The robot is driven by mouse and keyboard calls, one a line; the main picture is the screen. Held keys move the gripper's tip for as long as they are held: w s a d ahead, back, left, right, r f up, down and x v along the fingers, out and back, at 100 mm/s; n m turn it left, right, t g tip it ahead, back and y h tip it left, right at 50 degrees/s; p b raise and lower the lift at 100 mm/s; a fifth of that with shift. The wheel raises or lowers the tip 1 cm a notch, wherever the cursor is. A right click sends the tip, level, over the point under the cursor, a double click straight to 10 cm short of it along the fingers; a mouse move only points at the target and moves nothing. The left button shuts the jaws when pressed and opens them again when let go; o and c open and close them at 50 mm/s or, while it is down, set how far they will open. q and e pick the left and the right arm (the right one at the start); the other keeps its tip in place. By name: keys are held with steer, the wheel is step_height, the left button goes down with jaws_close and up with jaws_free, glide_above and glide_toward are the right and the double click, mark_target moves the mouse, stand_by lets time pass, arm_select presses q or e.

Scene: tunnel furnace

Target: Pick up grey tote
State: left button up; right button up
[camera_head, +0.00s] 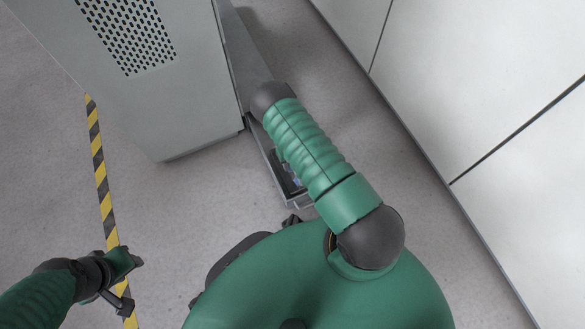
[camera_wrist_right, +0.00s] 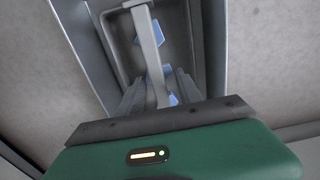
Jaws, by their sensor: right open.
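The grey tote (camera_head: 262,150) is on the floor side of my right arm in the head view, beside the grey machine. The arm hides much of it. In the right wrist view the tote (camera_wrist_right: 213,40) fills the upper middle, with blue items inside and a light grey handle bar (camera_wrist_right: 148,40) across its opening. My right gripper (camera_wrist_right: 160,85) is open, its fingers on either side of the lower part of the bar; contact cannot be told. It is hidden in the head view. My left gripper (camera_head: 131,281) is open and empty at the lower left, away from the tote.
The grey machine (camera_head: 190,110) with a perforated panel stands left of the tote. White wall panels (camera_head: 450,80) run along the right. A yellow and black floor stripe (camera_head: 101,175) passes at the left. Grey floor (camera_head: 210,190) is clear between stripe and tote.

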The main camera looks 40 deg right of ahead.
steer(key=shift+c, duration=0.4)
jaws_close()
